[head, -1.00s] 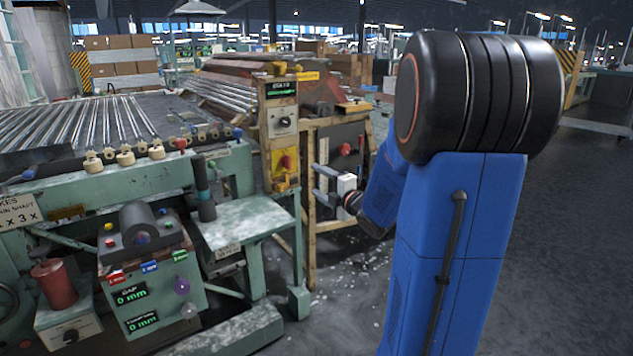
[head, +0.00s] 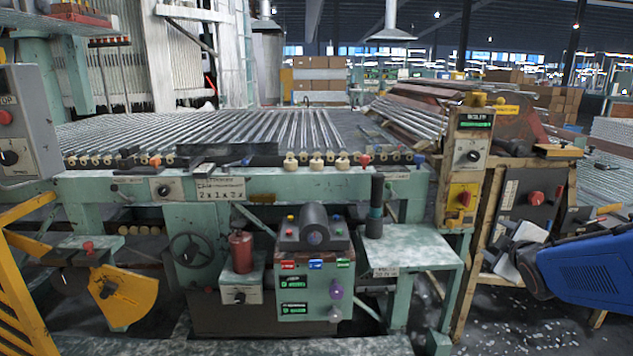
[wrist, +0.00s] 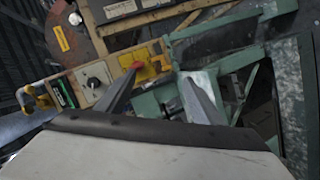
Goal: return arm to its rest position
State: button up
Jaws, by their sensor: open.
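My gripper (wrist: 160,74) shows in the wrist view with its two fingers spread apart and nothing between them. Behind the fingers are a yellow switch plate with a red knob (wrist: 138,66) and green machine framing. In the head view my gripper (head: 499,242) is at the right, in front of the wooden-framed cabinet, at the end of my blue arm (head: 592,270). Most of the arm is cut off by the right edge. Whether the gripper touches the cabinet cannot be told.
A green roller machine (head: 270,190) fills the middle. A control post (head: 470,165) and a wooden-framed cabinet (head: 530,195) stand close to the gripper. A small green side table (head: 415,250) and a control box (head: 312,285) are in front. Yellow framing (head: 125,295) is at left.

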jog(key=s+a+f+m+g+y, duration=0.1)
jog(key=s+a+f+m+g, duration=0.1)
jog(key=s+a, duration=0.4)
jog(key=s+a+f+m+g+y, duration=0.1)
jog(key=s+a+m+g, duration=0.3)
jog(key=s, duration=0.9)
jog(key=s+a+f+m+g+y, duration=0.1)
jog(key=s+a+f+m+g, duration=0.2)
jog(key=s+a, duration=0.4)
jog(key=s+m, duration=0.1)
jog(key=s, duration=0.2)
jog(key=shift+s+a+f, duration=0.15)
jog(key=shift+a+f, duration=0.2)
jog(key=shift+f, duration=0.05)
